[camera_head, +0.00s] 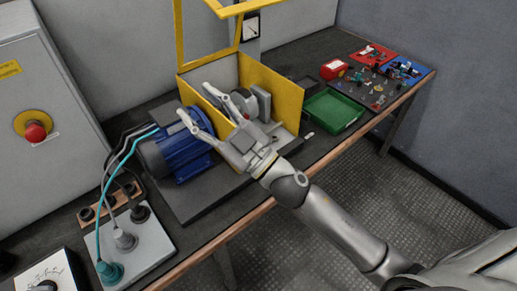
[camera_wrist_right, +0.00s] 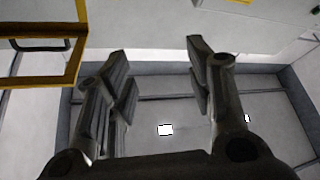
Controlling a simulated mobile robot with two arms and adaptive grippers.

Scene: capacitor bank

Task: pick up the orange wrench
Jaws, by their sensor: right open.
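I cannot make out an orange wrench in either view. My right gripper (camera_head: 194,100) is open over the bench, between the blue motor (camera_head: 178,152) and the yellow frame (camera_head: 275,92). Its fingers are spread with nothing visible between them. In the right wrist view the open fingers (camera_wrist_right: 158,48) stand against pale walls and ceiling. The gripper and its arm hide part of the motor and the frame's inside. My left gripper is not in view.
A green tray (camera_head: 333,111) stands right of the yellow frame. Beyond it are a red object (camera_head: 334,69) and red and blue trays (camera_head: 403,68) with small parts. A grey cabinet (camera_head: 45,100) stands at left. Cables run to a socket box (camera_head: 146,246).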

